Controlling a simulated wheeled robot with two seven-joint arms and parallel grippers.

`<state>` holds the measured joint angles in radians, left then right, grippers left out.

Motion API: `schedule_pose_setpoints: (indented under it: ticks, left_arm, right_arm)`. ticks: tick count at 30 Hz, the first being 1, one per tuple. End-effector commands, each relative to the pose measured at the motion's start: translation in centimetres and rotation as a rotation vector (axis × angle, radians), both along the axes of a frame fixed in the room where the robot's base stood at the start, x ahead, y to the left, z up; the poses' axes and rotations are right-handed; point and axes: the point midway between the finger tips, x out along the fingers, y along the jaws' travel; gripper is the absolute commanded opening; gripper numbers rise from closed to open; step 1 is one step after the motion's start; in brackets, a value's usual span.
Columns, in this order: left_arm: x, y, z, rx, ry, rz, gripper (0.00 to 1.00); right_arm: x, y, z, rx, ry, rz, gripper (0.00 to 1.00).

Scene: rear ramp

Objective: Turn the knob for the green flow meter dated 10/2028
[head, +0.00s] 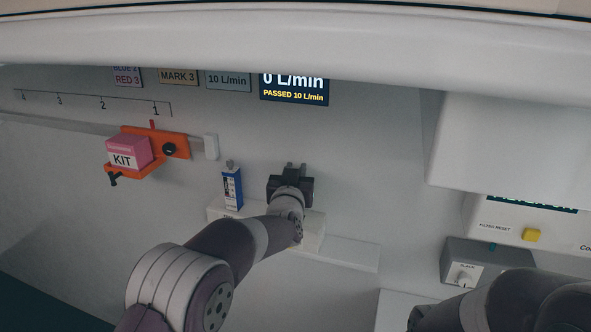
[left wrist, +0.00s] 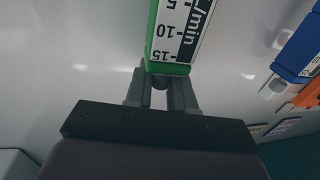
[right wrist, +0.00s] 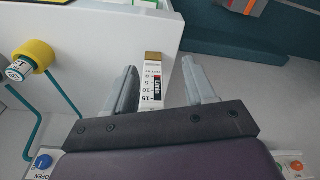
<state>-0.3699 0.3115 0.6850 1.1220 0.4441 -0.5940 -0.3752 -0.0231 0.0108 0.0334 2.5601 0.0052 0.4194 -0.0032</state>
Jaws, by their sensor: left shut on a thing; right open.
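The green flow meter (left wrist: 175,35) with a white L/min scale fills the top middle of the left wrist view. Its date is not visible there, and my left gripper hides it in the head view. My left gripper (head: 291,172) is at the wall unit. In the left wrist view its fingers (left wrist: 160,84) are shut on a dark knob (left wrist: 159,82) just below the meter. My right gripper (right wrist: 158,85) is open and empty. A tan-topped flow meter (right wrist: 151,85) with an L/min scale shows beyond and between its fingers; I see no contact.
A display (head: 294,88) reads "0 L/min" and "PASSED 10 L/min". A blue-and-white item (head: 231,187) stands left of my left gripper. An orange bracket (head: 176,145) holds a pink KIT box (head: 128,150). A grey knob box (head: 462,265) is at right.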

Motion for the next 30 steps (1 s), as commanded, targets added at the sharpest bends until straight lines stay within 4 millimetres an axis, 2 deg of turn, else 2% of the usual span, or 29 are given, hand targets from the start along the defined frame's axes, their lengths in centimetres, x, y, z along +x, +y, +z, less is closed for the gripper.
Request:
schedule_pose_setpoints:
  ticks: [1,6,12,21,30]
  left_arm:
    - [0.0,-0.2,0.6,0.001,0.003,0.031,0.00]
    - [0.0,-0.2,1.0,0.004,0.004,0.173,0.00]
    - [0.0,-0.1,0.8,0.003,0.001,0.335,0.00]
    - [0.0,-0.1,0.3,0.000,-0.002,0.515,0.00]
    - [0.0,0.0,0.2,0.000,-0.002,0.594,0.00]
  right_arm:
    - [0.0,0.0,1.3,0.000,0.000,0.000,0.55]
    - [0.0,0.0,4.5,0.000,-0.001,0.000,0.55]
    - [0.0,0.0,7.2,0.000,-0.001,0.000,0.55]
    - [0.0,0.0,8.9,0.000,0.000,0.000,0.55]
    - [0.0,0.0,9.4,0.000,0.000,0.000,0.55]
